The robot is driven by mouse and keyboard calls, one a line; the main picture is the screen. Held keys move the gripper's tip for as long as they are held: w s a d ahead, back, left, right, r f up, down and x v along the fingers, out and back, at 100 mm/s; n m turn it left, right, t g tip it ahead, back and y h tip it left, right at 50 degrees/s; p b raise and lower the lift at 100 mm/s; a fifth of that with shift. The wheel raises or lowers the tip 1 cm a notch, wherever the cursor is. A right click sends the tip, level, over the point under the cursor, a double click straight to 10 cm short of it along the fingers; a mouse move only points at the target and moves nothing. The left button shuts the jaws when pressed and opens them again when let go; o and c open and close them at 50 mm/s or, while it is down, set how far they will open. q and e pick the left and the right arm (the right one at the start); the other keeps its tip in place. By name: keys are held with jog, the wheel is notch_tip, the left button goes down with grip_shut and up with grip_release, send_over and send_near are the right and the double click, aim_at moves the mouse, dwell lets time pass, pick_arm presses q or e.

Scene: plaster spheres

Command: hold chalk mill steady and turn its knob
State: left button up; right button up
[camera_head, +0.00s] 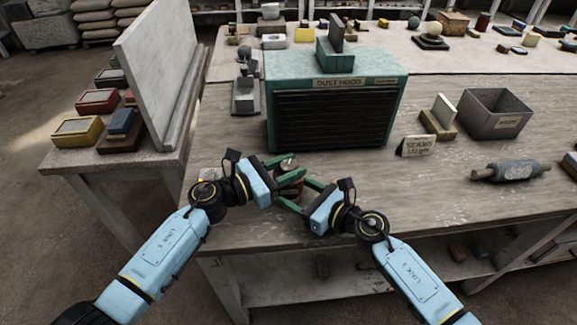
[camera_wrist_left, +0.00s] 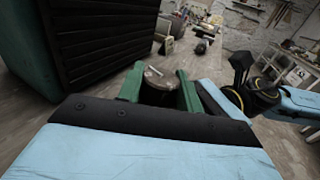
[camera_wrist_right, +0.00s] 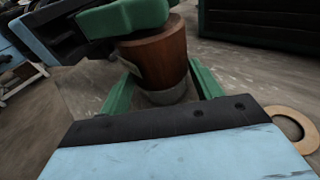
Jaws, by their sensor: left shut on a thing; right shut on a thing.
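The chalk mill (camera_head: 289,187) stands upright on the bench near its front edge, a brown wooden body with a grey lower end. My left gripper (camera_head: 288,169) is shut on its upper part; in the left wrist view the green fingers flank the mill's round top (camera_wrist_left: 160,82), which has a pale bar across it. I cannot tell how much of this is the knob. My right gripper (camera_head: 294,191) is shut lower on the mill's body; the right wrist view shows its fingers on either side of the wood (camera_wrist_right: 158,62). The left fingers hide the mill's top there.
The green dust hood (camera_head: 332,115) stands close behind the mill. A seams sign (camera_head: 417,146), a grey bin (camera_head: 495,112) and a rolling pin (camera_head: 507,171) are to the right. A tan ring (camera_wrist_right: 292,126) shows beside my right gripper. A partition (camera_head: 160,75) stands at left.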

pick_arm(q)
jog(key=shift+g, duration=0.3)
jog(key=o, duration=1)
jog(key=v, duration=1.2)
jog(key=shift+a+f, duration=0.1)
pick_arm(e)
jog(key=o, duration=1.3)
